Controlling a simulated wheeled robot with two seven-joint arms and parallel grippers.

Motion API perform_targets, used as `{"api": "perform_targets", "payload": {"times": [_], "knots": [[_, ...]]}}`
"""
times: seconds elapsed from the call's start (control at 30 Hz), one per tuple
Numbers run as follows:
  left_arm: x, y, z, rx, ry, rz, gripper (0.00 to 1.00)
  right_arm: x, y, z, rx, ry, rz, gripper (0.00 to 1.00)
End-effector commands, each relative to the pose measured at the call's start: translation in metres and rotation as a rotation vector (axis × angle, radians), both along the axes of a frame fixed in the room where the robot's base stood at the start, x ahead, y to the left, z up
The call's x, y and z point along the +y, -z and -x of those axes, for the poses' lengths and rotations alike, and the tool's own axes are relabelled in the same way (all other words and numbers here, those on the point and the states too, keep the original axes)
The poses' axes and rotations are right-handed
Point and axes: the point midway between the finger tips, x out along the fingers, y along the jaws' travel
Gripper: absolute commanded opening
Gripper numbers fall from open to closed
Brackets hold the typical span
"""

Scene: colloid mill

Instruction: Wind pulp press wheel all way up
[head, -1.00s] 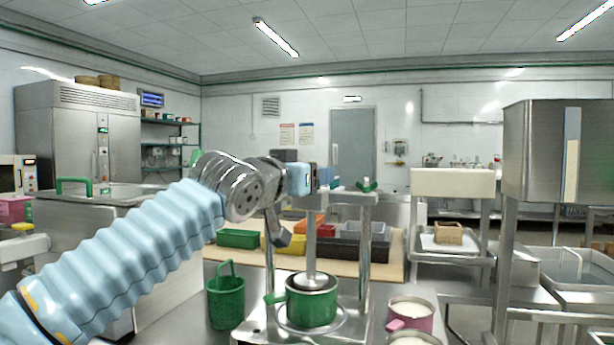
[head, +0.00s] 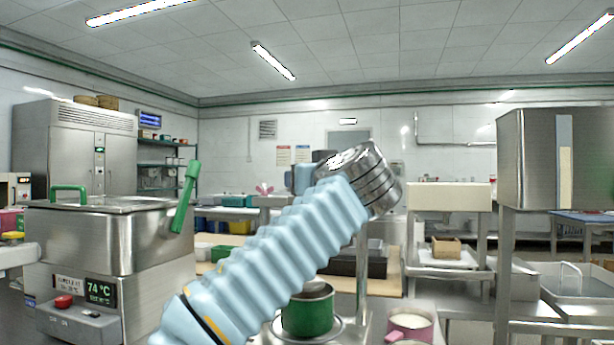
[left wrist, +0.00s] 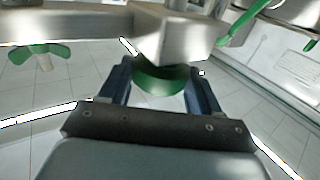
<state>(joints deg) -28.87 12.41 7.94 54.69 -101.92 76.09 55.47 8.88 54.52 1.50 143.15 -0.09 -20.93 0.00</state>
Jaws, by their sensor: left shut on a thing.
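In the head view, the pulp press stands at the lower middle, with a green pot (head: 307,312) under it. My left arm crosses in front of it and hides most of its top. My left gripper (head: 304,178) is behind the wrist, its fingertips hidden there. In the left wrist view, the gripper (left wrist: 160,88) has its two dark blue fingers on either side of a round green part, seemingly the press wheel (left wrist: 162,80). It is shut on this part, just by a metal block (left wrist: 175,32) of the press frame. My right gripper is not in view.
A green wing nut (left wrist: 40,52) sits on the press crossbar (left wrist: 70,25). A steel cooker (head: 105,238) with a green handle stands at left. A pink pot (head: 411,322) of white liquid is right of the press. A steel tank (head: 550,155) stands farther right.

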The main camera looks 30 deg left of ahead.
Motion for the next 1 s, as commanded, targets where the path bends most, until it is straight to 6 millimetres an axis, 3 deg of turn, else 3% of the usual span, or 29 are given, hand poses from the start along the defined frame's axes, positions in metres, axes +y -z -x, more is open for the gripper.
{"api": "perform_targets", "payload": {"times": [0.4, 0.7, 1.0], "knots": [[-0.005, -0.004, -0.006, 0.001, -0.374, -0.004, 0.33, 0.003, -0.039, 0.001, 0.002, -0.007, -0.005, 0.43], [-0.005, -0.002, -0.008, -0.001, -0.544, -0.002, 0.33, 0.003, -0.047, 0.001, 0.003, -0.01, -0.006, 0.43], [-0.004, -0.001, -0.009, 0.001, -0.607, -0.002, 0.33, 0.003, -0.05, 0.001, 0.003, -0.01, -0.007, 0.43]]}}
